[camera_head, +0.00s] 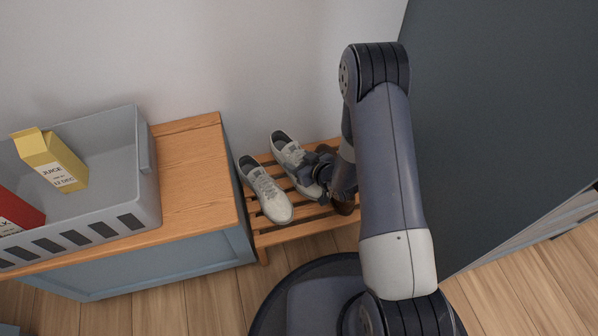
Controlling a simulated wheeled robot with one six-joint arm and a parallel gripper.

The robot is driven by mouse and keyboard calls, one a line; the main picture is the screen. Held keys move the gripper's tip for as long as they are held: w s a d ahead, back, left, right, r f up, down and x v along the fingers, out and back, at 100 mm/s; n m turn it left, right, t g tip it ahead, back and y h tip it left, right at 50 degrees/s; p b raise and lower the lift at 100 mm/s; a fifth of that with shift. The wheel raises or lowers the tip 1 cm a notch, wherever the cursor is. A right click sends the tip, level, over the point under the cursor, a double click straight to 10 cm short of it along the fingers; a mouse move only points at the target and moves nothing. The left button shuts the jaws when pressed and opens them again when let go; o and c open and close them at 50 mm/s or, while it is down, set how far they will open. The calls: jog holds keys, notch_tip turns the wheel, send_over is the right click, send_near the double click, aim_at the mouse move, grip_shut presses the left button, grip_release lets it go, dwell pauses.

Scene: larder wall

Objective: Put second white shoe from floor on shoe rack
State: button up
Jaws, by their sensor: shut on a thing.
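A low slatted wooden shoe rack (285,236) stands against the wall. One white shoe (265,190) lies on its slats at the left, toe toward me. A second white shoe (288,150) is just right of it, roughly parallel, at or just above the slats; I cannot tell whether it rests on them. My gripper (312,174) is shut on this right-hand shoe near its middle and partly hides it. A dark brown shoe-like thing (344,207) shows at the rack's right, mostly hidden by my arm.
A blue cabinet with a wooden top (200,170) stands close to the rack's left. It bears a grey crate (150,205) with a yellow juice carton (58,163) and a red carton (14,214). A dark panel (500,120) rises at the right.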

aim_at(319, 189)
jog(key=shift+a+f, duration=0.15)
jog(key=shift+f, duration=0.5)
jog(key=shift+f+b, duration=2.1)
jog(key=shift+f, duration=1.1)
jog(key=shift+f, duration=0.5)
jog(key=o, duration=1.4)
jog(key=p+v, duration=0.4)
jog(key=v, duration=0.6)
jog(key=shift+s+d+r, duration=0.2)
jog(key=shift+s+d, duration=0.05)
